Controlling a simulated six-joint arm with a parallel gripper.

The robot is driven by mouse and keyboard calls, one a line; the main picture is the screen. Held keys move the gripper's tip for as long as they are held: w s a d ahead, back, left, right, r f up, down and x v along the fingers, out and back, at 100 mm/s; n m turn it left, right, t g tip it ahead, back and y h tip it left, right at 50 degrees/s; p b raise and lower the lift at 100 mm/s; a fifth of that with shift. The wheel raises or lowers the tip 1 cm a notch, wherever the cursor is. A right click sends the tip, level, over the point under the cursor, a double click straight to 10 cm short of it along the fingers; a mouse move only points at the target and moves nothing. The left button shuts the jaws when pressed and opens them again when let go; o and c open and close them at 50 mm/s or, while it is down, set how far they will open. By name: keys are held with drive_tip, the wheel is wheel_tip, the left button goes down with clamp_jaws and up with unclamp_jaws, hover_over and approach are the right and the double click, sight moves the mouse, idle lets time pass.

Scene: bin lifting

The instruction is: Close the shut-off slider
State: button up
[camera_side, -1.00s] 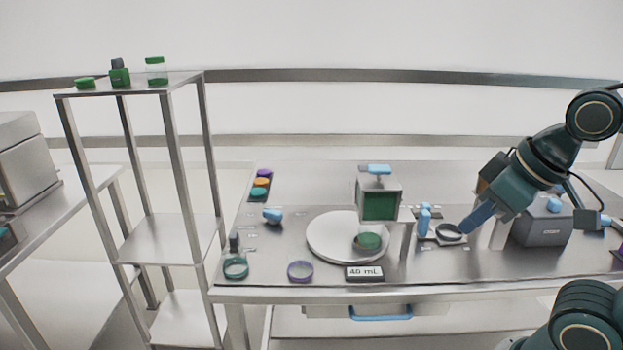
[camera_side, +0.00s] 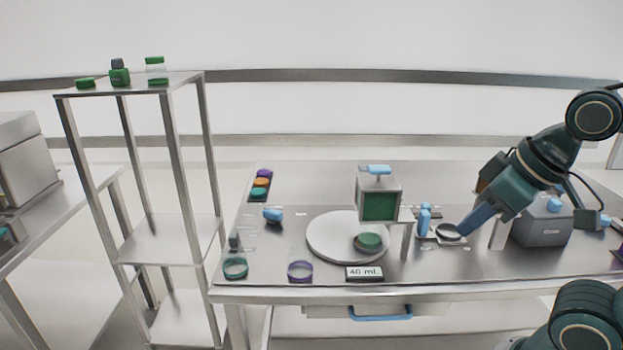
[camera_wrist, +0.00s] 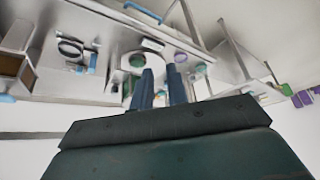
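A dispenser (camera_side: 380,204) with a green-filled front window stands over a round white plate (camera_side: 325,240). A blue handle (camera_side: 378,169) sits on top of it; I cannot tell for sure whether this is the shut-off slider. A dish with green contents (camera_side: 368,241) stands on the plate under the dispenser. A display (camera_side: 364,273) in front seems to read 60 mL. My gripper (camera_side: 466,231) is low at the right of the dispenser, apart from it, near a dark ring. In the wrist view its two fingers (camera_wrist: 161,80) stand a little apart, with nothing visibly held.
An upright blue piece (camera_side: 424,220) and the dark ring (camera_side: 448,231) lie between dispenser and gripper. A grey box (camera_side: 541,228) stands at the right. A shelf rack (camera_side: 168,245) stands left of the table.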

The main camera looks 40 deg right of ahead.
drive_tip(key=o, duration=0.3)
drive_tip(key=shift+w+r, duration=0.1)
drive_tip(key=shift+o, duration=1.1)
drive_tip(key=shift+w+d+r, duration=0.1)
drive_tip(key=shift+w+r, duration=0.05)
drive_tip(key=shift+w, duration=0.05)
drive_tip(key=w+d+r+m+g, duration=0.2)
drive_tip(key=w+d+r+m, duration=0.1)
drive_tip(key=w+r, duration=0.3)
drive_tip(key=w+d+f+m+g, duration=0.1)
drive_tip(key=w+d+m, duration=0.2)
drive_tip(key=w+d, duration=0.5)
drive_tip(key=w+d+f+m+g, duration=0.2)
drive_tip(key=w+d+m, duration=0.1)
drive_tip(key=w+d, duration=0.6)
drive_tip(key=shift+w+d+f+g, duration=0.25)
drive_tip(key=shift+w+g, duration=0.05)
drive_tip(key=shift+w, duration=0.1)
wheel_tip(320, 180, down, 14)
drive_tip(key=shift+r, duration=0.1)
